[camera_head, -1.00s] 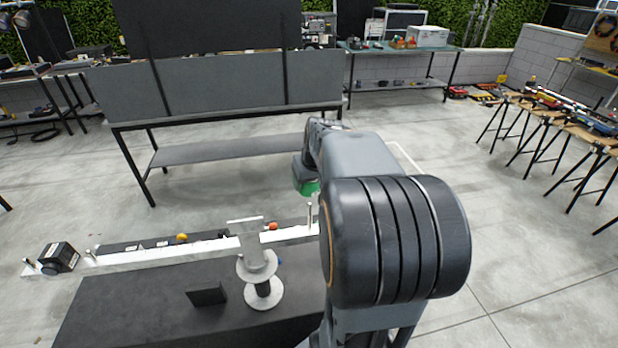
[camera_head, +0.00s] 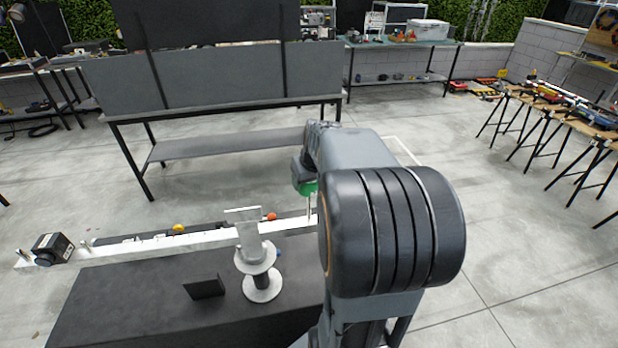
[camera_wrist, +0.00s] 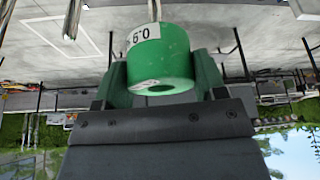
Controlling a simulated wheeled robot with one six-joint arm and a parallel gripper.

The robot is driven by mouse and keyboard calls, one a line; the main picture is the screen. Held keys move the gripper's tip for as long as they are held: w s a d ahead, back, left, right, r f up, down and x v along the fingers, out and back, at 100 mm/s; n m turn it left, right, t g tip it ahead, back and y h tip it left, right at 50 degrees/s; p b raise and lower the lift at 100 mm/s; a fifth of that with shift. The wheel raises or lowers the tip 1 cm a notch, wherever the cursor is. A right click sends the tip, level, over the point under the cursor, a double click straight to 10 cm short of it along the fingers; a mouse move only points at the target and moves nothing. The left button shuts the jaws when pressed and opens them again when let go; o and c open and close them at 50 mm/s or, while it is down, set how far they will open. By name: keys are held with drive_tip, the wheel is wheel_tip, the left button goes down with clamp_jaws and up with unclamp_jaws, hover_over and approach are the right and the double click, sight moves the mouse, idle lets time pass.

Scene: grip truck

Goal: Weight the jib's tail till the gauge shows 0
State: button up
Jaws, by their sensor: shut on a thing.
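The jib is a long pale beam (camera_head: 160,246) on a white pivot stand (camera_head: 262,281) on a dark bench top. A black box (camera_head: 51,248) is at its left end. An upright metal post (camera_head: 308,203) stands near its right part. The beam's far right end is hidden by my arm. I see no readable gauge face.
A small dark panel (camera_head: 205,287) stands on the bench top (camera_head: 130,300) beside the pivot stand. A grey workbench (camera_head: 215,85) stands behind, trestle tables at right. Floor between is open.

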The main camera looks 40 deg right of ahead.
sight(310, 212)
drive_tip(key=shift+f+b, duration=3.9)
drive_tip(key=shift+f, duration=0.75)
drive_tip(key=shift+s+a+f+b, duration=0.1)
drive_tip(key=shift+s+f+b, duration=0.15)
drive_tip(key=shift+f+b, duration=0.4)
drive_tip(key=shift+s+a+f+b, duration=0.1)
drive_tip(key=shift+s+f+b, duration=0.15)
drive_tip(key=shift+f+b, duration=0.35)
drive_tip(key=shift+f, duration=0.1)
drive_tip(key=o, duration=1.2)
drive_tip(key=shift+f, duration=0.1)
drive_tip(key=shift+r, duration=0.55)
drive_tip(key=shift+t, duration=0.3)
drive_tip(key=v, duration=1)
drive_tip(key=w+v, duration=0.1)
drive_tip(key=v, duration=0.3)
drive_tip(key=shift+d+r, duration=0.15)
drive_tip(key=shift+r, duration=0.55)
